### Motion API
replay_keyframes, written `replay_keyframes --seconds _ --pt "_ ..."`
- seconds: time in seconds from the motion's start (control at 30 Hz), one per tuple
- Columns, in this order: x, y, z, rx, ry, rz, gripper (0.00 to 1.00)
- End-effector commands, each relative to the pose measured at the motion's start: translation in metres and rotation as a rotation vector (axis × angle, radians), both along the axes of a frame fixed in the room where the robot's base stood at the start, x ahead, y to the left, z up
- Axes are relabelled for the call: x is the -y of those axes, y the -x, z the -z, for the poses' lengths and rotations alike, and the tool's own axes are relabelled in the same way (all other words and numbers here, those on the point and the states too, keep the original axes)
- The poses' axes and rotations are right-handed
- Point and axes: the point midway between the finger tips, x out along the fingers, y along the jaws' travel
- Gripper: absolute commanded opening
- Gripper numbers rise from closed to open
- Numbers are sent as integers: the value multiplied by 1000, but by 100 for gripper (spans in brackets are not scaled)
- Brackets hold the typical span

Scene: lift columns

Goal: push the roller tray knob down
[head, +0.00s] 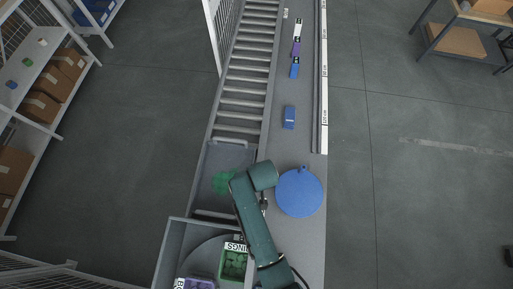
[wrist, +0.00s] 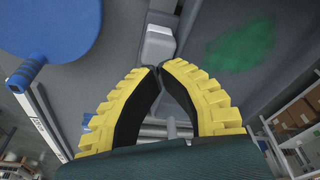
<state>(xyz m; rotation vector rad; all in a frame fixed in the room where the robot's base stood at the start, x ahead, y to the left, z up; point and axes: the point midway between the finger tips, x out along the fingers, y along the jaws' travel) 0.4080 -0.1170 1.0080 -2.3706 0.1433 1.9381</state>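The likely roller tray knob is a pale grey-white block (wrist: 158,46) at the top centre of the wrist view. It stands between the blue disc's surface and the grey panel with a green patch. My gripper (wrist: 160,67) has yellow ribbed fingers with black pads, and its tips are together with nothing between them. The tips appear just below the block in the picture; I cannot tell whether they touch it. In the head view the grey roller tray (head: 238,157) lies at the near end of the roller track, and my arm hides the gripper and the knob.
A blue round disc (head: 300,192) lies right of my arm and also shows in the wrist view (wrist: 45,25). A blue block (head: 289,117) sits farther up the grey bench. A green bin (head: 233,265) stands at the near end. Shelves with boxes are at left.

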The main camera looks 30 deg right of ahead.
Motion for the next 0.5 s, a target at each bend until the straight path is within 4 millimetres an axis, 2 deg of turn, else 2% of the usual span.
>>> replay_keyframes --seconds 0.5 --pt "0 0 14 -1 0 0 0"
